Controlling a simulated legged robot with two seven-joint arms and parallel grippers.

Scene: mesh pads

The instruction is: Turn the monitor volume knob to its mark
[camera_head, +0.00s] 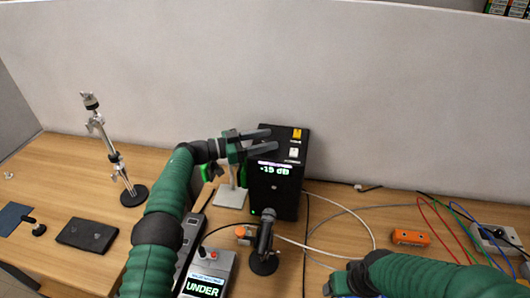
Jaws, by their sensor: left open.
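The monitor (287,203) is a black upright box near the middle of the desk, against the partition. Its front display (275,169) reads "-15 dB". My left gripper (273,140) is open, its two dark fingers pointing right across the upper part of the monitor, with nothing seen between them. I cannot tell whether they touch it. I cannot make out the volume knob or its mark; the fingers cover part of that area. My right arm comes in at the lower right, and its gripper end (337,284) is partly cut off by the bottom edge.
A small microphone (265,238) stands in front of the monitor. A grey box reading "UNDER" (206,276) is at its lower left. A metal stand (131,193) and a black flat case (87,235) are at left. An orange box (411,237) and cables lie at right.

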